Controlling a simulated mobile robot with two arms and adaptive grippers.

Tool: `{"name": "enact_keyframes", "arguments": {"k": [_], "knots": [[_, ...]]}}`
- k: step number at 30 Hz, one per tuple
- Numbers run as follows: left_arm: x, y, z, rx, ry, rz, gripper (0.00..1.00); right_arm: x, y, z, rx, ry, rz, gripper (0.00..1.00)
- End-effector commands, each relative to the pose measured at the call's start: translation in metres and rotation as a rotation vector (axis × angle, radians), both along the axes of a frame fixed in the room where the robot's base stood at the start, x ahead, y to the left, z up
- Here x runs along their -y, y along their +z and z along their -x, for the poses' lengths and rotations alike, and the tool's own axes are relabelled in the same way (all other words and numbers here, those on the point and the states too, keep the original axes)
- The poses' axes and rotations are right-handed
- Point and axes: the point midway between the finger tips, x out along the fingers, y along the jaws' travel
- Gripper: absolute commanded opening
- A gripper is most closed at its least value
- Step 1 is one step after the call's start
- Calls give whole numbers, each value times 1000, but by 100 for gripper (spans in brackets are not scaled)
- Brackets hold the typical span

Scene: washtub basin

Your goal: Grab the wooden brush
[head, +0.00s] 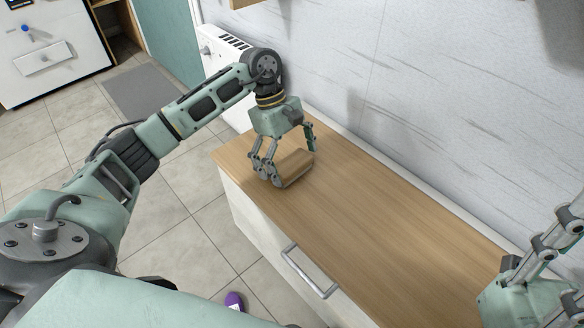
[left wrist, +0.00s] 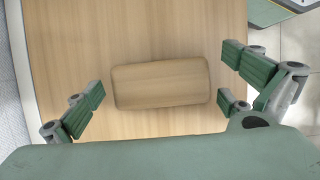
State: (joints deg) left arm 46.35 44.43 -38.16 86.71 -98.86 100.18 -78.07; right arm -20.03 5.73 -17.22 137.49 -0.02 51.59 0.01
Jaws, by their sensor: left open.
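The wooden brush (head: 294,168) lies on the wooden counter top near its far left end. In the left wrist view the brush (left wrist: 160,83) shows as a plain rounded block lying crosswise. My left gripper (head: 290,162) is open above the brush, with its fingers on either side of it. In the left wrist view the fingers of my left gripper (left wrist: 165,90) stand apart from the brush, with a gap on each side. Part of my right gripper (head: 550,270) shows at the right edge of the head view; its fingertips are not clear.
The wooden counter top (head: 370,230) is bare apart from the brush. A wall (head: 420,90) runs along its back. A drawer handle (head: 308,272) sticks out of its front. A white radiator (head: 222,45) stands beyond the left end. A purple item (head: 234,300) is on the tiled floor.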

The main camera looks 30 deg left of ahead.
Motion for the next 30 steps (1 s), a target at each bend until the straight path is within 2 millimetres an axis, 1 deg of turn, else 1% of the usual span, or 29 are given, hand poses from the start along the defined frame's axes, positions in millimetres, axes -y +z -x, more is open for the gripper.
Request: {"name": "enact_keyframes", "arguments": {"k": [1, 2, 16, 25, 30], "knots": [[0, 0, 0, 0, 0, 0, 98, 0, 0, 0, 0, 0, 0, 40], [0, 0, 0, 0, 0, 0, 96, 0, 0, 0, 0, 0, 0, 40], [0, 0, 0, 0, 0, 0, 55, 0, 0, 0, -1, 0, 0, 40], [0, 3, 0, 1, 0, 0, 54, 0, 2, 0, -1, 0, 0, 40], [-1, 18, -1, 2, 0, 0, 54, 0, 8, 0, -1, 0, 0, 40]]}}
